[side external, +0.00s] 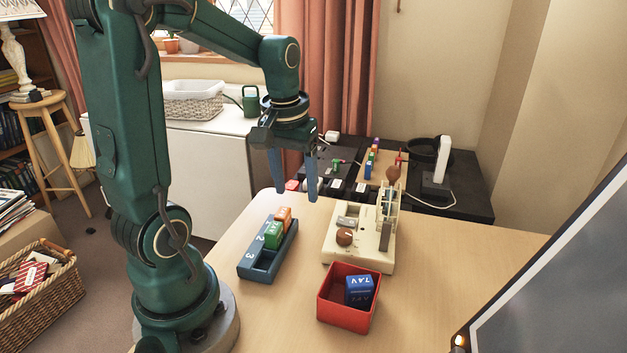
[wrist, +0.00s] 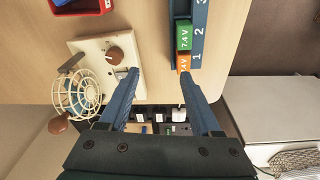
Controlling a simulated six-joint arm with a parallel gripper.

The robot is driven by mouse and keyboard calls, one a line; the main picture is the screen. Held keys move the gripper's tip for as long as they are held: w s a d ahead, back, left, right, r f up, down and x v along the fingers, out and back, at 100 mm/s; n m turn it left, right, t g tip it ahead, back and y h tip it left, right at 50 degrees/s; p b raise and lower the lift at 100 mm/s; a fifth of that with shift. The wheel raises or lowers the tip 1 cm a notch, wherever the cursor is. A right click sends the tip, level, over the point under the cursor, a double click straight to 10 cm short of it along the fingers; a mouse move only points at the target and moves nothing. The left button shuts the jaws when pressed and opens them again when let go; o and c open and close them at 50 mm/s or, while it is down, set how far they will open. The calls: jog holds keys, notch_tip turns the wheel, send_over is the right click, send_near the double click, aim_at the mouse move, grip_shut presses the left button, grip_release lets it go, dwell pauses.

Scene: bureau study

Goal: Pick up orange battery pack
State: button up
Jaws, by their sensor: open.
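The orange battery pack (side external: 284,215) stands in slot 1 at the far end of a blue numbered rack (side external: 262,265). In the wrist view the orange pack (wrist: 184,63) shows just beside the tip of the right finger. A green battery pack (side external: 273,235) stands beside it in slot 2, and slot 3 is empty. My gripper (side external: 293,195) is open and empty, its blue fingers pointing down above the far edge of the table. In the wrist view my gripper (wrist: 158,72) has its fingers wide apart, with bare wood and the table edge between them.
A cream device (side external: 352,253) with a wire cage and brown knobs stands right of the rack. A red bin (side external: 337,310) holding a blue battery pack (side external: 358,290) is at the front. A dark bench (side external: 455,195) with small items stands behind. A dark screen (side external: 570,290) fills the right foreground.

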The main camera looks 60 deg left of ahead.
aim_at(280, 215)
jog(key=shift+n+g+h, duration=0.4)
jog(key=shift+n+g, duration=0.2)
jog(key=shift+n, duration=0.3)
jog(key=a+f, duration=0.1)
jog(key=s+a+f, duration=0.1)
jog(key=a+f, duration=0.1)
jog(key=shift+s+a+f, duration=0.1)
jog(key=shift+s+a, duration=0.2)
jog(key=shift+a, duration=0.05)
jog(key=shift+s+f, duration=0.1)
jog(key=shift+f, duration=2.45)
grip_shut()
